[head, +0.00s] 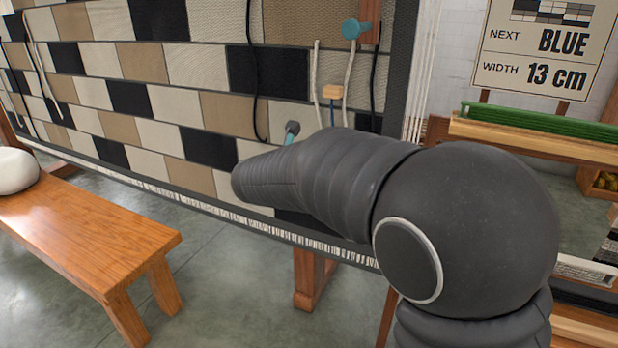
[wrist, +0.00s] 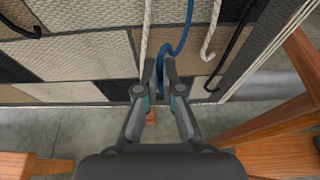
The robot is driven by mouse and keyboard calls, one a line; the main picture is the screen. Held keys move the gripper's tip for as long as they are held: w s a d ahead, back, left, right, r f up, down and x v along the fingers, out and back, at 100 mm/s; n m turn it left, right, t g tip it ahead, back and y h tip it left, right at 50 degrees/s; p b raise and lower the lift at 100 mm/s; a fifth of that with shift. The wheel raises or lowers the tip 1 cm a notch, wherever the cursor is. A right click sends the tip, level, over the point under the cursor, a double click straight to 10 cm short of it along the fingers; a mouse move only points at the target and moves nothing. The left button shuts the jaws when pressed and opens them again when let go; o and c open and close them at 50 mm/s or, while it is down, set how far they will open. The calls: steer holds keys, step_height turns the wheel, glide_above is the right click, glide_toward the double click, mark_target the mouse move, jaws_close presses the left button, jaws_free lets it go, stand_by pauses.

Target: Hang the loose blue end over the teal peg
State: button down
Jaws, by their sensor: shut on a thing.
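The loose blue end (wrist: 184,32) is a cord that runs down from the top of the wrist view to between my fingertips. My gripper (wrist: 160,68) is shut on it, close in front of the weaving. In the head view a short blue stretch (head: 332,115) shows below a small wooden piece, then passes behind my arm. The teal peg (head: 352,28) sticks out near the weaving's upper right, well above my gripper. The peg is not in the wrist view. My arm hides most of the gripper in the head view.
Cream cords (head: 349,75) and black cords (head: 251,80) hang beside the blue one on the checked weaving (head: 140,62). A wooden bench (head: 80,230) stands at left. A sign (head: 545,42) reads BLUE and 13 cm. Wooden framing (wrist: 285,120) is at right in the wrist view.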

step_height(320, 180, up, 17)
steer(key=a, duration=0.2)
stand_by(1.0)
steer(key=shift+a+r, duration=0.1)
steer(key=shift+r, duration=0.05)
step_height(320, 180, up, 20)
steer(key=shift+r, duration=0.2)
stand_by(1.4)
